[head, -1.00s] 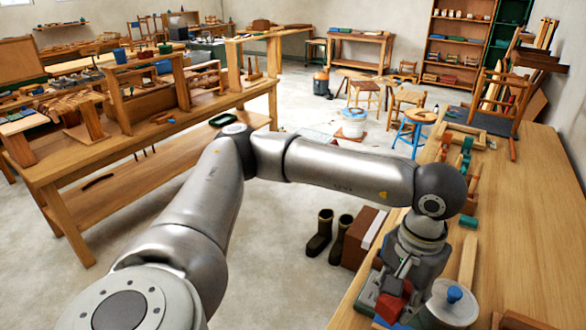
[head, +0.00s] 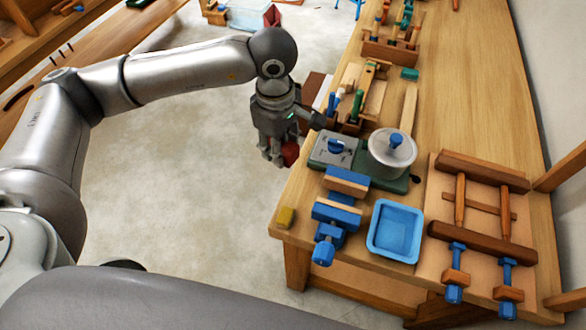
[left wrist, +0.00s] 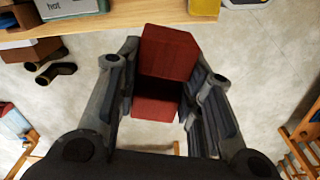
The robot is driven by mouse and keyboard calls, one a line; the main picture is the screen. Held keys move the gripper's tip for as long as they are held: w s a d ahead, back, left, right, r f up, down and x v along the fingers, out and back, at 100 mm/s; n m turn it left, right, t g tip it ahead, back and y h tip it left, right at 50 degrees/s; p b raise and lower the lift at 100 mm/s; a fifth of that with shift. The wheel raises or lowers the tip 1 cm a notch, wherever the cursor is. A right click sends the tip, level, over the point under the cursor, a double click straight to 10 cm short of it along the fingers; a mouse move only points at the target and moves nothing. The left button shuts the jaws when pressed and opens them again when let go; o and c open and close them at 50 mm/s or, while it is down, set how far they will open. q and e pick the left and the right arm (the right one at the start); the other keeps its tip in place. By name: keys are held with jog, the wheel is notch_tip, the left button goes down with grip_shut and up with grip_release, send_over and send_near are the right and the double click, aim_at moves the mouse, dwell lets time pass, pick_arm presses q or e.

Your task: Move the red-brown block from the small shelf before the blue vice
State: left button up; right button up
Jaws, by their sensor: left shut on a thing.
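The red-brown block (head: 290,153) is held between the fingers of my left gripper (head: 280,157), beside the left edge of the bench in the head view. In the left wrist view the block (left wrist: 168,52) fills the space between both fingers, with floor behind it. The blue vice (head: 336,212) is at the near left corner of the bench, nearer the camera than the block. I cannot make out which thing is the small shelf. My right gripper is not in view.
A grey-green machine with a round disc (head: 392,150) stands behind the vice. A blue tray (head: 396,230) is right of the vice, a yellow block (head: 286,217) left of it. A wooden frame with clamps (head: 480,210) lies further right. Floor left of the bench is clear.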

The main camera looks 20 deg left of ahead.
aim_at(294, 194)
pick_arm(q)
jog(key=f+n, duration=0.1)
jog(key=n, duration=0.1)
jog(key=d+f+n, duration=0.1)
jog(key=n, duration=0.2)
jog(key=f+n, duration=0.1)
jog(key=n, duration=0.2)
jog(key=shift+w+d+f+p, duration=0.25)
jog(key=shift+w+f+p, duration=0.05)
jog(key=shift+w+p, duration=0.1)
jog(key=f+n, duration=0.2)
jog(key=n, duration=0.2)
jog(key=d+f+n, duration=0.1)
jog(key=f+n, duration=0.1)
jog(key=n, duration=0.2)
jog(key=f+n, duration=0.2)
jog(key=n, duration=0.2)
jog(key=shift+s+d+f+p, duration=0.1)
jog(key=shift+s+d+p, duration=0.1)
jog(key=shift+p, duration=0.1)
notch_tip(294, 194, down, 5)
jog(key=b, duration=0.3)
jog(key=shift+f+b, duration=0.6)
jog(key=shift+b, duration=0.1)
jog(key=shift+f+b, duration=0.3)
jog(key=shift+b, duration=0.15)
